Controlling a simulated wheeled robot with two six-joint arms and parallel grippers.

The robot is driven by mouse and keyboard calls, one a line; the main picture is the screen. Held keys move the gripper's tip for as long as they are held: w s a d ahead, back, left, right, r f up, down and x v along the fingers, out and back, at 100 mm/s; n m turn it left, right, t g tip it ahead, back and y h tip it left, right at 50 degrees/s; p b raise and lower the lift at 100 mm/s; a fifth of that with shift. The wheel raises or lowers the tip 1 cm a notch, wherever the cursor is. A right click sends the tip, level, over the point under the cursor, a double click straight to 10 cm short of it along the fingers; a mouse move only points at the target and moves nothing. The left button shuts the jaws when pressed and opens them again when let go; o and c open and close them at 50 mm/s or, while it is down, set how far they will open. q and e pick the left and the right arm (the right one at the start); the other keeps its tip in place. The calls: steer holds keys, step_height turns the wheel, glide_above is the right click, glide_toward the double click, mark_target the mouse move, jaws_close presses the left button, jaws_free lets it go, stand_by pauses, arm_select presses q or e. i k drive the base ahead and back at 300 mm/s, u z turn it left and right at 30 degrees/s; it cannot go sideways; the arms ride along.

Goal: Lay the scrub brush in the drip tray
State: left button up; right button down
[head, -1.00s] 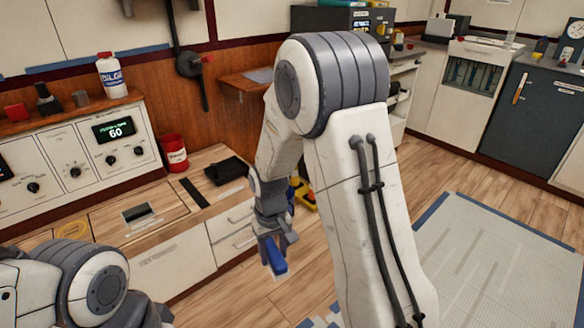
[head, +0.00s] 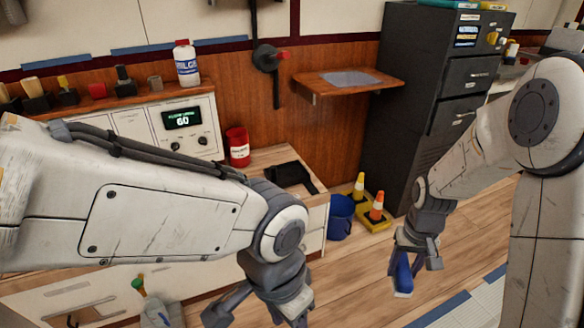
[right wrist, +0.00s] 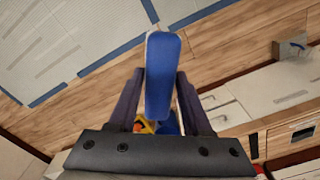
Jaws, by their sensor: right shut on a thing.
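The blue scrub brush (head: 402,275) hangs from my right gripper (head: 415,258), above the wood floor at the right of the head view. In the right wrist view the brush (right wrist: 163,75) sits between the two dark fingers, which are shut on it. A black, shallow tray-like thing (head: 290,177), which looks like the drip tray, lies on the wooden counter, left of and beyond the brush and well apart from it. My left gripper (head: 255,308) is at the bottom middle, its fingers spread and empty; its tips are partly cut off.
A red can (head: 238,147) stands on the counter (head: 262,158) beside the tray. A wall shelf (head: 350,82) and dark cabinet (head: 425,90) are behind.

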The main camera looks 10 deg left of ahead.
mark_target(292, 175)
steer(key=i, duration=1.85)
steer(key=u, duration=1.55)
